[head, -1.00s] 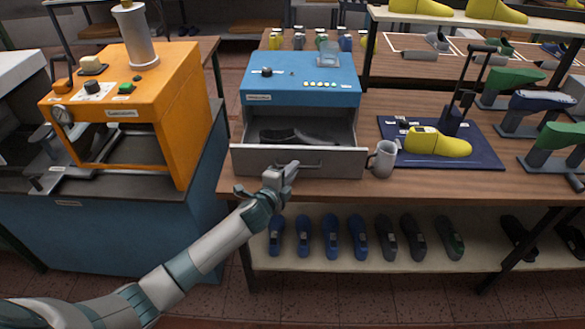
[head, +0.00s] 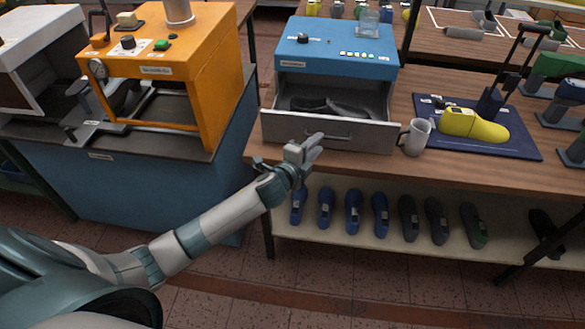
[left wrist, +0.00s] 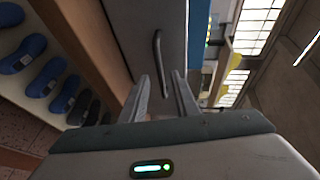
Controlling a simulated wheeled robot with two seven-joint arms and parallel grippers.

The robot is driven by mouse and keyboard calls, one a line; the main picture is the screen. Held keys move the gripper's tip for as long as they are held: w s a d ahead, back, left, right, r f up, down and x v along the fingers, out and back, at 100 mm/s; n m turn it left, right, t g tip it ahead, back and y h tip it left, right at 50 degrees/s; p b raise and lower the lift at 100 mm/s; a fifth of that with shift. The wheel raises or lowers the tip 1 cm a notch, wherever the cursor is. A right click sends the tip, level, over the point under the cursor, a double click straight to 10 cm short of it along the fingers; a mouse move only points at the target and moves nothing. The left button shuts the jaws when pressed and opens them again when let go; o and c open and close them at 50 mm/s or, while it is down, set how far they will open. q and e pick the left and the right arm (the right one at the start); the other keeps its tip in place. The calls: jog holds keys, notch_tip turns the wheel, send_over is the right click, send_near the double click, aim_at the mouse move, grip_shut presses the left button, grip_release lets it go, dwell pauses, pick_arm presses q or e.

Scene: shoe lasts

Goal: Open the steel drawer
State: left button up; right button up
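The steel drawer (head: 340,136) is pulled out of the blue-topped machine (head: 338,50), and dark shoe-shaped pieces (head: 328,105) lie inside it. Its bar handle (head: 335,136) is on the front face. My left gripper (head: 312,146) is just in front of the drawer, near the left end of the handle. My right gripper is not in view.
A grey mug (head: 415,137) stands right beside the drawer front. A yellow last (head: 472,125) lies on a blue mat further right. An orange machine (head: 205,70) stands at left. Blue and dark lasts (head: 353,212) line the shelf below.

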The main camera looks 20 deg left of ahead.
pick_arm(q)
jog(key=b+v, duration=0.3)
jog(key=v, duration=1)
jog(key=shift+s, duration=0.3)
jog(key=shift+f, duration=0.15)
